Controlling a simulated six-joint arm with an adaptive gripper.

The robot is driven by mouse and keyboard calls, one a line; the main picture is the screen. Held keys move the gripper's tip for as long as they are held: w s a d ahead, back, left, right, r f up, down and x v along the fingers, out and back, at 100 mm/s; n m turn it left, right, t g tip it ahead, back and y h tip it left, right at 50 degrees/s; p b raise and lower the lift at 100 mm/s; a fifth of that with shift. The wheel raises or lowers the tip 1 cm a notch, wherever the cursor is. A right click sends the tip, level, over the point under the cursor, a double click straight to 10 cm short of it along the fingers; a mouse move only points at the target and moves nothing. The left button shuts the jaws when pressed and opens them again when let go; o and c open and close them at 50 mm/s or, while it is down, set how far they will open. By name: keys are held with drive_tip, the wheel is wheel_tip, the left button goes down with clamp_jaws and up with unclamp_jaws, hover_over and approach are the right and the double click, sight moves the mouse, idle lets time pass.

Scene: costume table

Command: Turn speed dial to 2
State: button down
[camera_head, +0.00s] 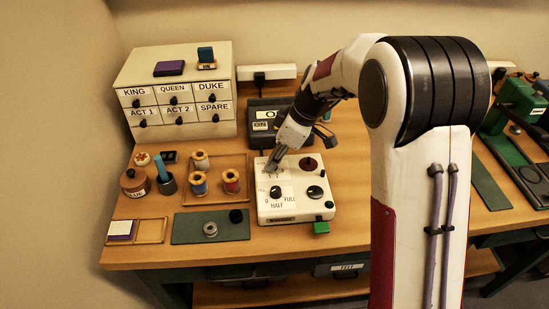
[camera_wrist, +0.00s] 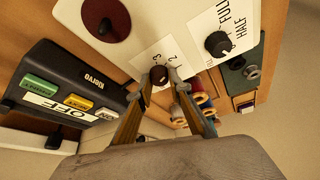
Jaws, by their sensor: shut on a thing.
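The speed dial, a small dark round knob (camera_wrist: 159,75), sits on the white control box (camera_head: 296,212) beside a white label with the numerals 2 and 3 readable in the wrist view. My gripper (camera_wrist: 160,78) reaches down over it with one finger on either side, shut on the knob. In the head view my gripper (camera_head: 273,165) is at the upper left of the box and hides the knob. Which number the dial points at cannot be told.
A black knob marked HALF and FULL (camera_wrist: 218,43) and a dark red disc (camera_wrist: 105,18) are close by on the box. A black unit with coloured buttons (camera_wrist: 70,90) stands behind. Thread spools (camera_head: 231,181) and a green mat (camera_head: 185,230) lie to the left.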

drive_tip(key=c, duration=1.8)
unclamp_jaws()
drive_tip(key=shift+f, duration=0.1)
drive_tip(key=shift+c, duration=0.2)
drive_tip(key=shift+d, duration=0.1)
drive_tip(key=shift+v, duration=1)
drive_tip(key=s+d, duration=0.1)
drive_tip(key=d, duration=0.2)
drive_tip(key=s+d, duration=0.2)
drive_tip(key=d, duration=0.2)
drive_tip(key=s+d+r, duration=0.1)
drive_tip(key=d, duration=0.3)
drive_tip(key=shift+s+d, duration=0.2)
drive_tip(key=shift+s, duration=0.2)
drive_tip(key=shift+r, duration=0.1)
